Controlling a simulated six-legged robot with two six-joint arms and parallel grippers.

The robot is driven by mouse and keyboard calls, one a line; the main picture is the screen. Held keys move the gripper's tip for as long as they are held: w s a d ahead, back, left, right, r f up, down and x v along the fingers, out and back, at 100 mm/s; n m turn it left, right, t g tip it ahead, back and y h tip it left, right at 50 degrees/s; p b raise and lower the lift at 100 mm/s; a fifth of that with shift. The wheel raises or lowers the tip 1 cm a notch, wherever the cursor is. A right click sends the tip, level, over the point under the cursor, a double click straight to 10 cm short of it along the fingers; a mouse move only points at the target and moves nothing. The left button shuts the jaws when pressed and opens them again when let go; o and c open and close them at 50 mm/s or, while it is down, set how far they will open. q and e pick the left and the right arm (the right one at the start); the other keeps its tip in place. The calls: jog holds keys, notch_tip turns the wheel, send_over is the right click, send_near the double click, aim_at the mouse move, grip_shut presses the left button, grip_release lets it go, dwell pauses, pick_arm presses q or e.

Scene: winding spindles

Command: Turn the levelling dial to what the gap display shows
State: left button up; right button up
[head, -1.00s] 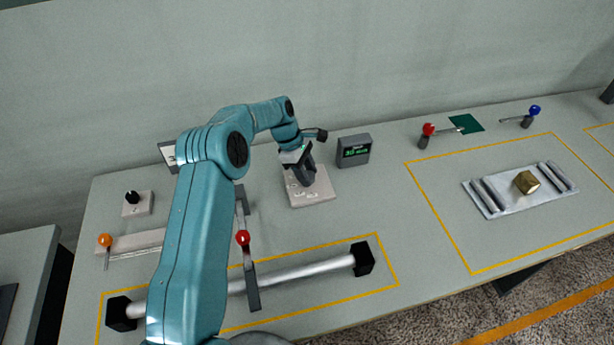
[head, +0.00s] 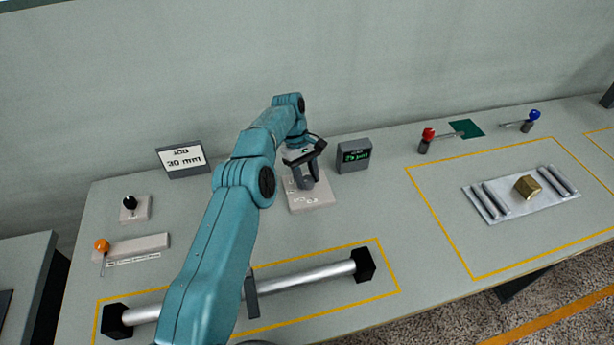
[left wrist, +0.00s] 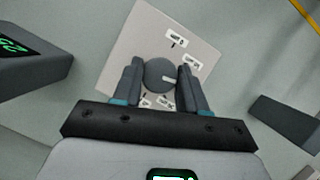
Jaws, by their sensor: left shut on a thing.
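The levelling dial (left wrist: 160,73) is a dark grey round knob with a white mark, on a pale plate (left wrist: 150,28) with several labels around it. In the left wrist view the mark points to the right of the picture. My left gripper (head: 306,184) is shut on the dial, one finger on each side of it; the hold also shows in the left wrist view (left wrist: 160,88). The gap display (head: 354,155) is a dark box with green characters right of the plate. It also shows in the left wrist view (left wrist: 28,62), where the digits look like 25. My right gripper is not in view.
A sign (head: 184,160) reading 30 mm stands at the back left. A black knob (head: 130,203) and an orange-tipped lever (head: 102,247) are at the left. A metal roller (head: 305,279) lies in front. Red (head: 428,135) and blue (head: 534,114) knobs stand right.

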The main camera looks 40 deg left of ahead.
pick_arm(q)
jog(key=shift+w+a+r, duration=0.1)
jog(key=shift+a+r, duration=0.05)
jog(key=shift+r, duration=0.05)
jog(key=o, duration=1.1)
jog(key=shift+c, duration=0.2)
